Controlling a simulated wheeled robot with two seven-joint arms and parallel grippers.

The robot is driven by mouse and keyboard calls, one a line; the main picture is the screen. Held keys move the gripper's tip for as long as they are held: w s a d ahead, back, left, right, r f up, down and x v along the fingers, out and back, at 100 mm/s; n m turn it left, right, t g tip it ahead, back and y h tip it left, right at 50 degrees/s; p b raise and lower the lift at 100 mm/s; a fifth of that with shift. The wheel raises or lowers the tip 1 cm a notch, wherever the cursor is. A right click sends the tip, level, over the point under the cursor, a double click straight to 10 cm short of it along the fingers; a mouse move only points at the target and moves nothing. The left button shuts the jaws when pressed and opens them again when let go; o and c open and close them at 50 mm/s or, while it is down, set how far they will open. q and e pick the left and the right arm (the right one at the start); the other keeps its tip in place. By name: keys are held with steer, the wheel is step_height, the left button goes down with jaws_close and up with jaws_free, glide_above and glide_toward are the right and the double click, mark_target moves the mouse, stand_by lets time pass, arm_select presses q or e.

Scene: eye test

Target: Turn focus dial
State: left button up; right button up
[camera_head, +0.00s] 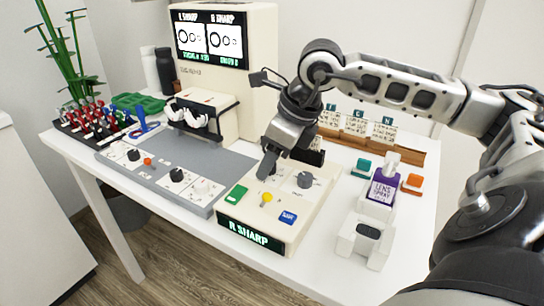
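A cream control box (259,219) with a lit "R SHARP" display (249,233) stands at the front of the white table. I cannot read which control is marked focus. My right gripper (268,166) points down at the back left of the box top, left of the grey dial. Its dark fingers overlap in this view, so their opening and whatever is between them are hidden. My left gripper is out of view.
A grey panel (222,163) with knobs lies left of the box. The eye-test machine (255,75), with two-part screen, stands behind. Coloured small items crowd the far left.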

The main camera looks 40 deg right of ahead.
steer(key=shift+s+d+r, duration=0.1)
steer(key=shift+r, duration=0.35)
steer(key=p+v, duration=0.1)
steer(key=v, duration=1.4)
steer(key=shift+p, duration=0.3)
